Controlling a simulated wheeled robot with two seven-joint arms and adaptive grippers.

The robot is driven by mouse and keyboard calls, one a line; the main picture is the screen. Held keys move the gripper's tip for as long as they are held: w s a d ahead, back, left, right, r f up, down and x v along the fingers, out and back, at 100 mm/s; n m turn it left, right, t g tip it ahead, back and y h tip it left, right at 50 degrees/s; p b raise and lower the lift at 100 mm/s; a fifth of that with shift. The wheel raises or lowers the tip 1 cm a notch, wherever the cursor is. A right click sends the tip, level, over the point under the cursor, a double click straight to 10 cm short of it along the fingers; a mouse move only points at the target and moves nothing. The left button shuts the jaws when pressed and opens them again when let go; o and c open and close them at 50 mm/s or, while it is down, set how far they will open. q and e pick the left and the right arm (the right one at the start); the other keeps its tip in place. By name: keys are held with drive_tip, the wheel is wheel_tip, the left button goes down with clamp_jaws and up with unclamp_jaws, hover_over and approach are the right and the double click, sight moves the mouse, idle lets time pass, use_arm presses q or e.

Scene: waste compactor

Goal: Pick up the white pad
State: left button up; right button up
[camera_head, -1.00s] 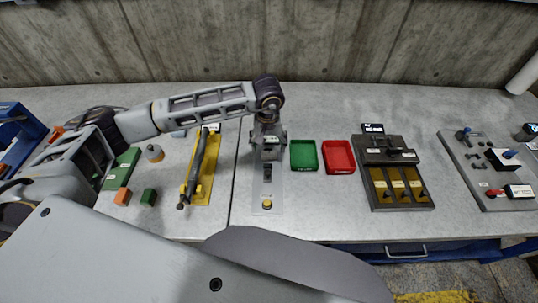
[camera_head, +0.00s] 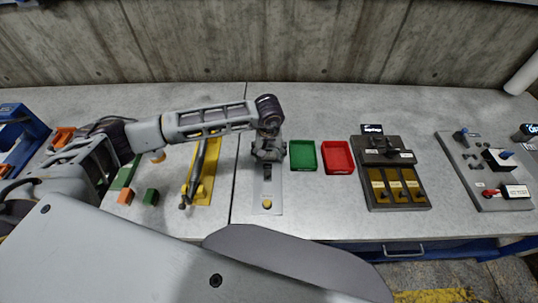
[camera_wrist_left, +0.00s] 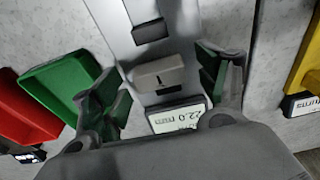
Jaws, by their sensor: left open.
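A small pale grey-white block with a dark mark, which looks like the white pad (camera_wrist_left: 158,73), sits on a light metal strip (camera_wrist_left: 113,28) in the left wrist view. My left gripper (camera_wrist_left: 160,80) is open around it, with one green-padded finger on each side. Gaps show between the fingers and the block. In the head view my left gripper (camera_head: 268,150) is over the far part of the strip and hides the pad. My right gripper is not in view.
A display reading 22.0 mm (camera_wrist_left: 178,115) is close to the pad. A green tray (camera_head: 303,157) and a red tray (camera_head: 338,157) lie to the right. A yellow fixture (camera_head: 202,187) stands left. A dark slotted panel (camera_head: 392,172) is further right.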

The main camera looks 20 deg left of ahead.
sight(269, 154)
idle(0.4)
use_arm(q)
drive_tip(key=c, duration=1.2)
drive_tip(key=shift+r+b, duration=1)
drive_tip(key=shift+r, duration=3.95)
